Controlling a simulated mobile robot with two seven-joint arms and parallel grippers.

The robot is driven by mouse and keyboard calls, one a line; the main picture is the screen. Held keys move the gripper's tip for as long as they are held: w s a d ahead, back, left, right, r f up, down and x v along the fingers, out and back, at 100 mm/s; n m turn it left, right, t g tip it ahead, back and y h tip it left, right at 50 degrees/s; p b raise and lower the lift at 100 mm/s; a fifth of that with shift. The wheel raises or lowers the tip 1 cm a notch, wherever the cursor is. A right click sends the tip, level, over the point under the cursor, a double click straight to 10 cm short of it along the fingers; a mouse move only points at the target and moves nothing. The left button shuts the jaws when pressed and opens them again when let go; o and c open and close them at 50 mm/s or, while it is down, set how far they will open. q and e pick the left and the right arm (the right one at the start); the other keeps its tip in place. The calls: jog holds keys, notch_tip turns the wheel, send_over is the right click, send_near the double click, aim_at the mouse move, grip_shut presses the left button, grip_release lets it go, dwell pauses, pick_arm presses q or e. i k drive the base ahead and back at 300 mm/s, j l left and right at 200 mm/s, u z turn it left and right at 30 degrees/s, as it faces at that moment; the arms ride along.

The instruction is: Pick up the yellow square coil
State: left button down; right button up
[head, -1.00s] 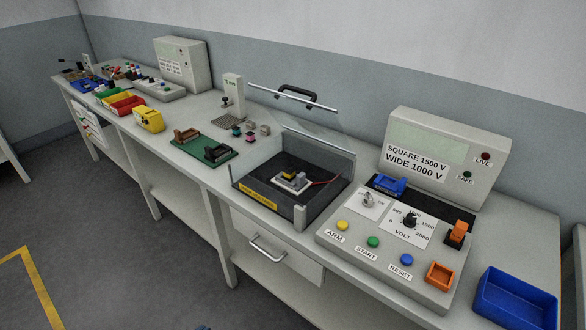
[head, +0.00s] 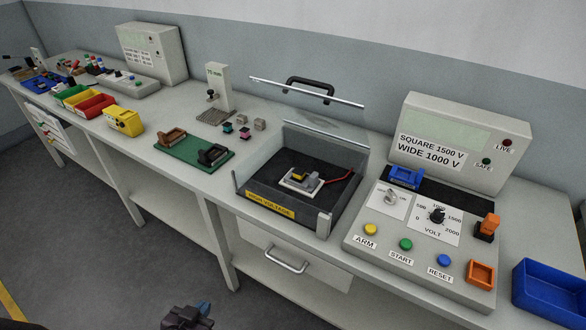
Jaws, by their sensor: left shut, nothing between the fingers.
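A small yellow piece (head: 298,175), which looks like the yellow square coil, sits beside a grey block on a white base (head: 290,186). They are inside the open clear-walled test box (head: 250,192), on its dark floor. Its exact shape is too small to tell. My left gripper (head: 204,308) shows at the bottom edge, dark with a blue tip. It is shut and empty, in front of the bench and well apart from the coil. My right gripper is not in view.
The box's lid with black handle (head: 310,84) is raised. A tester panel (head: 415,240) with knobs and buttons stands right, a blue bin (head: 550,291) beyond it. A green board (head: 195,151) and yellow device (head: 124,121) lie left. A drawer handle (head: 286,260) juts out below.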

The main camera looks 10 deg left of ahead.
aim_at(299, 173)
jog(key=i+j, duration=0.1)
jog(key=j, duration=0.3)
jog(key=i+j, duration=0.1)
jog(key=j, duration=0.35)
jog(key=i+j+z, duration=0.1)
jog(key=j, duration=0.3)
jog(key=i+j, duration=0.1)
jog(key=j, duration=0.35)
